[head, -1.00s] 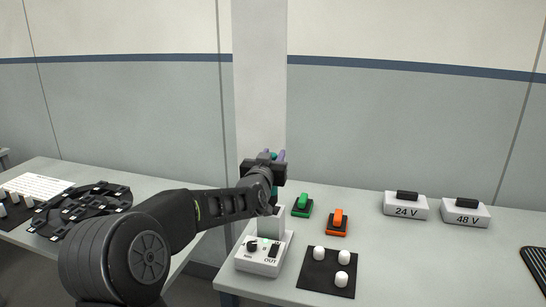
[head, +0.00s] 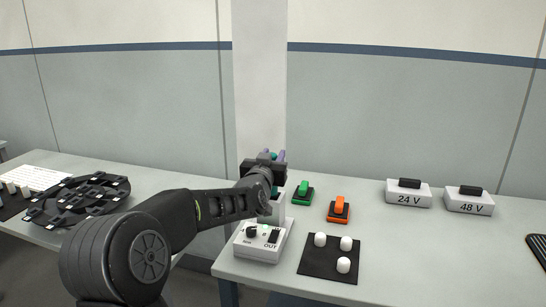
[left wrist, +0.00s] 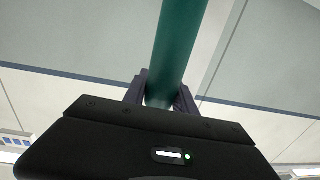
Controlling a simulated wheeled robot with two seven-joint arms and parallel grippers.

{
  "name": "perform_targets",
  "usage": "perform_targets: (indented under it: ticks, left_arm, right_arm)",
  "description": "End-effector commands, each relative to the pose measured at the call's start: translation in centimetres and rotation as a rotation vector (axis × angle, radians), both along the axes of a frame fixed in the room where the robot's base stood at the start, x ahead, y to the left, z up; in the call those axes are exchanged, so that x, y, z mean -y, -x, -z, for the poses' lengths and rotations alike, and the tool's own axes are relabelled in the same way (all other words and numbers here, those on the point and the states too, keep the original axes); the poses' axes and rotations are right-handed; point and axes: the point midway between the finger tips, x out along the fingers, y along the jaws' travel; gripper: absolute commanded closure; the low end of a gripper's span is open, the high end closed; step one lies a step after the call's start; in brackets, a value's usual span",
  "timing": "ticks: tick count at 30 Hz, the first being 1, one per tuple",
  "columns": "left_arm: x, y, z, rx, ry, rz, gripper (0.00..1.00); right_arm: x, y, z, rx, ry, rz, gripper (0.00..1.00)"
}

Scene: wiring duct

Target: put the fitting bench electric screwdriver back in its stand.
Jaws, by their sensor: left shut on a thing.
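My left gripper (head: 273,157) is in the middle of the head view, pointing away from me over the left end of the right-hand table. It is shut on a teal cylindrical shaft, which looks like the body of the electric screwdriver (left wrist: 178,45). In the left wrist view the shaft stands between the two fingers and runs out of the top of the picture. Only small teal bits of it show in the head view; my gripper and forearm hide the rest. I cannot pick out its stand for certain. A white upright piece (head: 277,212) shows partly behind my gripper. My right gripper is not in view.
A white box marked OUT (head: 248,251) sits below my gripper.

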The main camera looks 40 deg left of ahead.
Motion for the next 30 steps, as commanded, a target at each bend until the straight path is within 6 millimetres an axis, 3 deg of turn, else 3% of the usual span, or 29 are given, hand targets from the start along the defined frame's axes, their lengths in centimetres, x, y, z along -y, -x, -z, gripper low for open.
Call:
perform_targets:
  ticks: [14, 15, 24, 30]
  left_arm:
    - [0.0, 0.0, 0.67, 0.003, -0.001, 0.0, 1.0]
    - [0.01, -0.01, 0.67, 0.003, -0.001, 0.0, 0.65]
    - [0.0, 0.0, 0.77, 0.001, 0.0, 0.0, 0.42]
    - [0.01, 0.0, 0.97, -0.003, 0.001, 0.0, 0.42]
  right_arm:
    - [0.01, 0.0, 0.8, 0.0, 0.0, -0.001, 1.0]
    - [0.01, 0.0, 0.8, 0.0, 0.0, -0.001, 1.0]
    - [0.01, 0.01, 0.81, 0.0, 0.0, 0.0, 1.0]
    - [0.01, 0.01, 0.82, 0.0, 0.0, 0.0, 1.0]
